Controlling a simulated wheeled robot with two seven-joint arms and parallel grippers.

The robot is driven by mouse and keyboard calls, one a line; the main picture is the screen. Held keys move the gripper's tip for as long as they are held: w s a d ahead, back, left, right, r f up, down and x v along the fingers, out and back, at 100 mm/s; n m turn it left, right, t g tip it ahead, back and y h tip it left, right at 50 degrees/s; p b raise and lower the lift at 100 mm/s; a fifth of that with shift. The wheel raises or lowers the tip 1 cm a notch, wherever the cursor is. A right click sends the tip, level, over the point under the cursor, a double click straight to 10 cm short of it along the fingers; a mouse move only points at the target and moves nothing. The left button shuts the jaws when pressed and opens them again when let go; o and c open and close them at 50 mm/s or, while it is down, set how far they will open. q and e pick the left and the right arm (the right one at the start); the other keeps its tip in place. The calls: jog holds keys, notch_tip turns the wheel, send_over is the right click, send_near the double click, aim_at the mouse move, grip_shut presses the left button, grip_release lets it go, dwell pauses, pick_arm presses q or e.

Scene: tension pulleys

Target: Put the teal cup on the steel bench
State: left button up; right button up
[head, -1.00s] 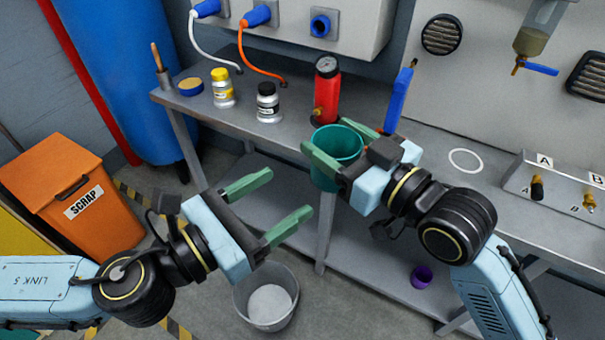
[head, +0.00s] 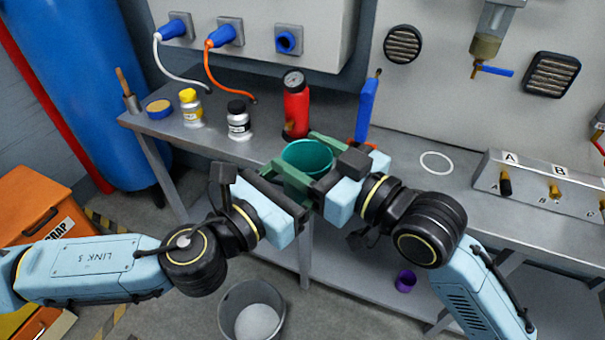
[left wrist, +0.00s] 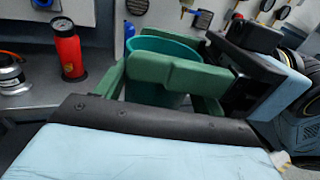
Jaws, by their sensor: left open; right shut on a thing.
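The teal cup (head: 306,156) is upright at the front edge of the steel bench (head: 205,133) in the head view. My right gripper (head: 308,165) is shut on it from the right. My left gripper (head: 290,172) is open, with its fingers close around the cup from the left front. In the left wrist view the teal cup (left wrist: 165,48) stands between my left fingers, with a right gripper finger across its front. Whether the left fingers touch it I cannot tell. The cup's lower part is hidden.
A red bottle with a gauge (head: 296,104) and a blue upright tool (head: 367,108) stand just behind the cup. A white ring mark (head: 436,162) lies on clear bench to the right. A grey bucket (head: 252,310) stands on the floor; a purple cup (head: 405,281) is on the lower shelf.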

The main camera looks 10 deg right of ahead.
pick_arm(q)
jog(key=c, duration=0.4)
jog(key=shift+c, duration=1.1)
pick_arm(e)
jog(key=o, duration=0.6)
jog(key=shift+c, duration=0.2)
jog(key=o, duration=0.5)
